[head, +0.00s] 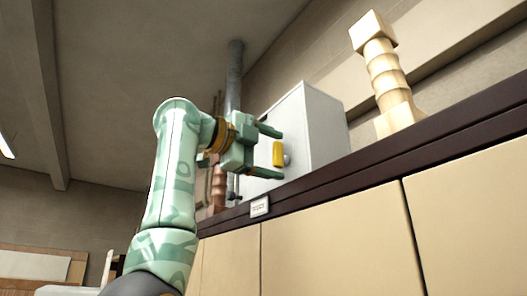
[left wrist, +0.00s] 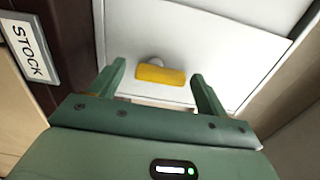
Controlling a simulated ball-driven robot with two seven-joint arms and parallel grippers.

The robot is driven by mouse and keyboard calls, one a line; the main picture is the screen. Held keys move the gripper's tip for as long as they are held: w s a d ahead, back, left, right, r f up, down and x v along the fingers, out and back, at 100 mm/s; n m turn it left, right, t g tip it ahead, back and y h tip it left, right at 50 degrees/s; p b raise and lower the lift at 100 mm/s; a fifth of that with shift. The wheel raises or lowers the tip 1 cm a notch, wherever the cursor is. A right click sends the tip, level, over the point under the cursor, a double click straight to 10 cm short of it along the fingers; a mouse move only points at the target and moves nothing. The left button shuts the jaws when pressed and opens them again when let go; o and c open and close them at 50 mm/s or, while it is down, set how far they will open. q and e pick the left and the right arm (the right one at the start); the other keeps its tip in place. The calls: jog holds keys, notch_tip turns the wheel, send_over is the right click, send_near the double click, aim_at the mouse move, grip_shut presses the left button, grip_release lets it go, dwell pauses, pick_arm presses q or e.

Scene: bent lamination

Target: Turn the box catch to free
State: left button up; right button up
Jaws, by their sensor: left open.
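The white box (head: 318,118) stands on a dark ledge, and its front face (left wrist: 200,35) fills the top of the left wrist view. The box catch (head: 278,153) is a yellow bar on a round grey pivot; it stands roughly upright in the head view. In the left wrist view the catch (left wrist: 160,75) lies crosswise between the fingers. My left gripper (head: 273,151) is open in front of the box, with one finger above the catch and one below it. In the left wrist view the left gripper (left wrist: 158,71) shows gaps at both fingers. My right gripper is not in view.
The dark ledge (head: 370,155) runs above pale cabinet panels (head: 325,235). A STOCK label (head: 260,207) is on its edge and shows in the left wrist view (left wrist: 30,52). A turned wooden post (head: 385,75) stands right of the box. A copper-coloured object (head: 218,188) is behind my arm.

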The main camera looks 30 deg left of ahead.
pick_arm(q)
jog(key=shift+s+a, duration=0.15)
jog(key=shift+s, duration=0.15)
jog(key=b+v, duration=0.5)
jog(key=v, duration=1)
jog(key=shift+s+a, duration=0.15)
jog(key=shift+s, duration=0.15)
